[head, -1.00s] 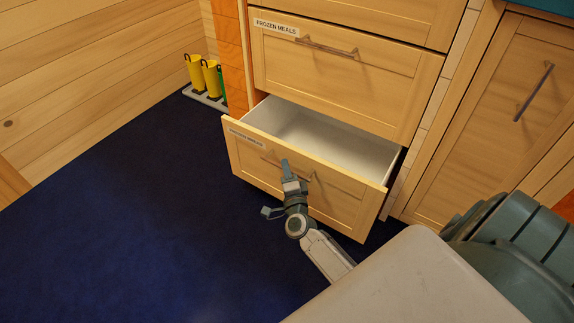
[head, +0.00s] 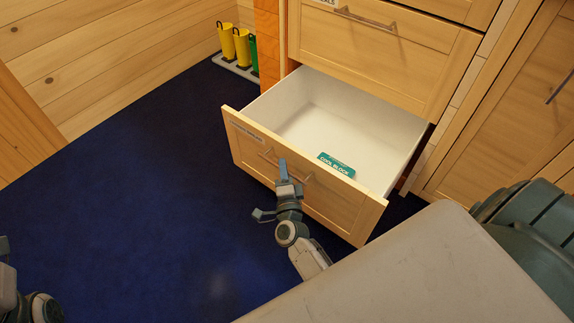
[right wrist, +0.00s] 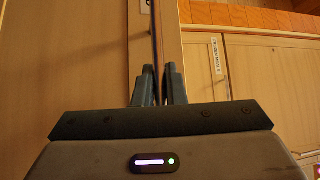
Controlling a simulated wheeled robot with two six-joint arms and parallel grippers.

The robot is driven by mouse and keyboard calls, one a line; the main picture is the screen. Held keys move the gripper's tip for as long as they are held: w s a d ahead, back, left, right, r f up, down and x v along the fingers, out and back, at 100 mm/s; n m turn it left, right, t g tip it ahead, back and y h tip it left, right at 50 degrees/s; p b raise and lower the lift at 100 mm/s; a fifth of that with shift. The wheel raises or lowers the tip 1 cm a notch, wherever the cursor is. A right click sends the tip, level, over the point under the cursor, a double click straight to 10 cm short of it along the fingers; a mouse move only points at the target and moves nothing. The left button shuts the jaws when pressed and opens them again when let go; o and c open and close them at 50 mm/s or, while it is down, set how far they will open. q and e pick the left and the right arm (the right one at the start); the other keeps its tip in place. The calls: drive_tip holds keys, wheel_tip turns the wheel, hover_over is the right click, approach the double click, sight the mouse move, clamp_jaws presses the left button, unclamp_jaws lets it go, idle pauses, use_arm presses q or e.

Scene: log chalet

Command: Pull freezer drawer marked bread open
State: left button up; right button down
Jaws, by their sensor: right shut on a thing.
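The lowest drawer (head: 325,205) is pulled well out, its white inside showing. Its front has a bar handle (head: 266,158) and a white label (head: 248,132) too small to read for certain. My right gripper (head: 283,168) is shut on the handle, in front of the drawer. In the right wrist view, the handle bar (right wrist: 155,35) runs between the two dark fingers (right wrist: 159,85). A teal block marked cool block (head: 337,164) lies inside the drawer near its front. Part of my left arm shows at the lower left edge, but no left fingers.
The closed drawer above (head: 375,50) carries a label, legible in the right wrist view (right wrist: 217,55) as frozen meals. Yellow and green boots (head: 241,47) stand on a tray by the wall. The blue floor (head: 130,180) before the drawer is clear. A closed cupboard door stands right.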

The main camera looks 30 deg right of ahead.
drive_tip(key=c, duration=1.5)
unclamp_jaws()
drive_tip(key=p+v, duration=0.1)
drive_tip(key=v, duration=1)
drive_tip(key=shift+w, duration=0.1)
